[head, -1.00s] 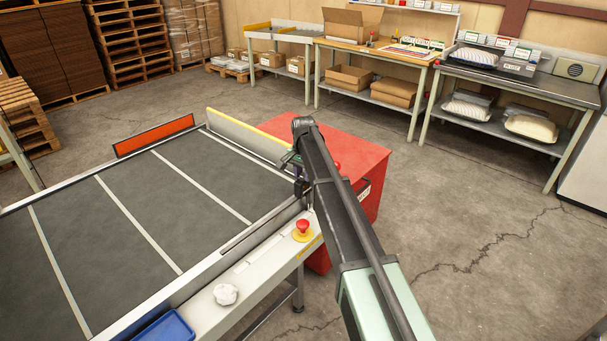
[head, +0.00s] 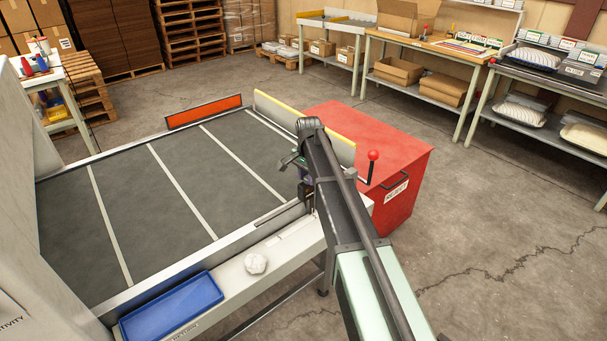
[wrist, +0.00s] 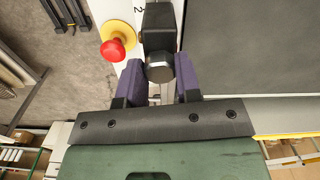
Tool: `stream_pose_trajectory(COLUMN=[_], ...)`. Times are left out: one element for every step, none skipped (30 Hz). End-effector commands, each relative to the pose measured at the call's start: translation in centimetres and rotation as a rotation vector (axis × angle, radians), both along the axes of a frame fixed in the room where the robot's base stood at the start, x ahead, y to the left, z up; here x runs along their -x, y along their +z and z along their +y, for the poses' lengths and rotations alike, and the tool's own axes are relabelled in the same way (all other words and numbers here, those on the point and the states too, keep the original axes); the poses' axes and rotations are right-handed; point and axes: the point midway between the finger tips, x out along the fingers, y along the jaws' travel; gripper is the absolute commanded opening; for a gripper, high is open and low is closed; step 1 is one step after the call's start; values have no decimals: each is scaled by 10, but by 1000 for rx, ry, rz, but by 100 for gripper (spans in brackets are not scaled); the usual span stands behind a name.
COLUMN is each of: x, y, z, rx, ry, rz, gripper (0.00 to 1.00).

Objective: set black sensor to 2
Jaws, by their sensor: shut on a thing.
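The black sensor (wrist: 158,28) is a dark block on the pale side rail of the conveyor, seen between my fingers in the wrist view. My gripper (wrist: 160,74) has purple fingers, one on each side of the sensor, shut on its near end. A printed "2" (wrist: 138,9) shows on the rail just left of the sensor; other marks are hidden. In the head view my gripper (head: 304,190) is at the conveyor's near rail, and my arm largely hides the sensor.
A red stop button (wrist: 116,47) on a yellow base sits close left of my gripper. A red bin (head: 408,192) with a red-knobbed lever (head: 372,165) stands beyond my arm. A blue tray (head: 172,308) and a white lump (head: 256,263) lie on the rail ledge.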

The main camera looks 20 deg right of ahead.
Motion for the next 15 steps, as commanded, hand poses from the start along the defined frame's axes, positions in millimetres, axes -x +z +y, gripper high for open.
stream_pose_trajectory(x=[-1,-1,-1,-1,-1,-1,-1,-1,-1,-1,-1,-1,-1,-1,-1], y=[0,0,0,0,0,0,0,0,0,0,0,0,0,0,0], z=[0,1,1,1,1,1,1,1,1,0,0,0,0,0,0], rx=[-1,-1,-1,-1,-1,-1,-1,-1,-1,-1,-1,-1,-1,-1,-1], ry=[0,0,0,0,-1,0,0,0,0,0,0,0,0,0,0], rz=[0,0,0,0,0,-1,-1,-1,-1,-1,-1,-1,-1,-1,-1], gripper=[0,0,0,0,33,39,43,48,54,57,57,57,57,57,57])
